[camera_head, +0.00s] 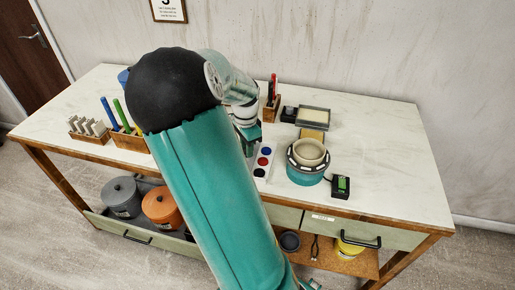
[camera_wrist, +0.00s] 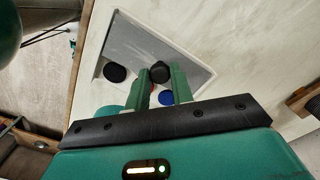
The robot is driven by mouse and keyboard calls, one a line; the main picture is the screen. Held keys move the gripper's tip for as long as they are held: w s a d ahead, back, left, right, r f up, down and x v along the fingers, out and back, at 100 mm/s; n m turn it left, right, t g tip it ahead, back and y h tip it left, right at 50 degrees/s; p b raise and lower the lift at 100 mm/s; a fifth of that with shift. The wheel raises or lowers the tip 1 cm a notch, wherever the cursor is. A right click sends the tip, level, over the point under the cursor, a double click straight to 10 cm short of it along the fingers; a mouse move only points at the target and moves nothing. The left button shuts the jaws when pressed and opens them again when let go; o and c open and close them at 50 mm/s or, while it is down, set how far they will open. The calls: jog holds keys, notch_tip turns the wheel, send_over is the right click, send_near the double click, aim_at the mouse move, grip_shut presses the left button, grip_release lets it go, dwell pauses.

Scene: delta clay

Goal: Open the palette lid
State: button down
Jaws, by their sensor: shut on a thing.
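The white palette (camera_head: 263,178) lies on the table, just right of my arm in the head view, with blue, red and black paint wells showing. In the wrist view the black well (camera_wrist: 115,73) and blue well (camera_wrist: 166,98) show, with red partly hidden behind a finger. A grey panel (camera_wrist: 165,45), apparently the palette lid, spans the area beyond my fingers. My gripper (camera_wrist: 162,80) has its two green fingers around a small dark round knob (camera_wrist: 160,72), apparently on the lid. My arm hides the gripper's tips in the head view, and how far the lid is raised cannot be told.
A clay bowl (camera_head: 309,150) on a teal wheel (camera_head: 305,178) stands close right of the palette, with a small black device (camera_head: 341,186) beside it. A wooden tool holder (camera_head: 271,107) and grey tray (camera_head: 313,118) stand behind. The table's right side is clear.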

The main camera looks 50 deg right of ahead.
jog(key=c, duration=1.2)
grip_release()
jog(key=shift+r, duration=0.1)
notch_tip(320, 180, up, 14)
